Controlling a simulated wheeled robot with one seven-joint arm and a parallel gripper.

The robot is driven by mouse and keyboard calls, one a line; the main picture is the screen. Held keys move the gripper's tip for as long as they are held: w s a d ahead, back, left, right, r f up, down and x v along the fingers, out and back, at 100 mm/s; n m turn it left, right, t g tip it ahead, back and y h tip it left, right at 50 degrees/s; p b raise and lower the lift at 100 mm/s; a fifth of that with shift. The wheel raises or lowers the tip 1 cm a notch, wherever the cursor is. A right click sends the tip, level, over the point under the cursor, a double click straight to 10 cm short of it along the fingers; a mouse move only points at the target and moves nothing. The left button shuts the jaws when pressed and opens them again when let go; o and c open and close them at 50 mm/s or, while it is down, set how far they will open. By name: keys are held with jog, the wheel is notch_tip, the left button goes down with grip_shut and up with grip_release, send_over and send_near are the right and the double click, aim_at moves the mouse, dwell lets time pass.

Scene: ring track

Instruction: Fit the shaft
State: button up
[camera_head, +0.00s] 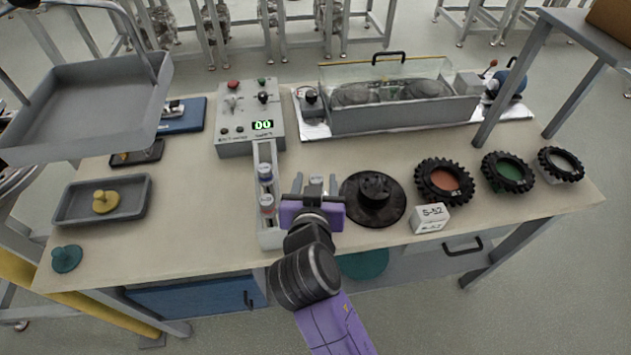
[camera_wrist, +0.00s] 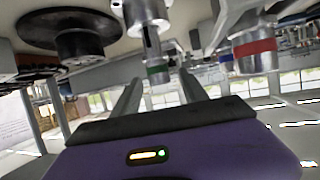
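The wrist view is turned upside down. A grey shaft with a green band (camera_wrist: 157,72) stands between the two fingers of my gripper (camera_wrist: 158,88), with a visible gap on each side. In the head view my gripper (camera_head: 316,188) is over the table, between the narrow grey rack and a black disc with a raised hub (camera_head: 373,205). The disc also shows in the wrist view (camera_wrist: 80,42). A grey piece with a red band (camera_wrist: 255,48) is beside the fingers. The rack (camera_head: 270,238) holds a blue-banded piece (camera_head: 265,172) and a red-banded piece (camera_head: 267,204).
Toothed tyres (camera_head: 445,182) and a white box marked S-52 (camera_head: 430,217) are at the right. A clear-walled case (camera_head: 400,118) is at the back. A grey tray (camera_head: 72,203) lies at the left.

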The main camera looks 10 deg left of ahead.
jog(key=shift+f, duration=0.15)
jog(key=shift+s, duration=0.15)
jog(key=v, duration=0.7)
jog(key=shift+s+r+b, duration=0.25)
jog(key=shift+r+b, duration=0.05)
jog(key=shift+b, duration=0.1)
dwell(0.4)
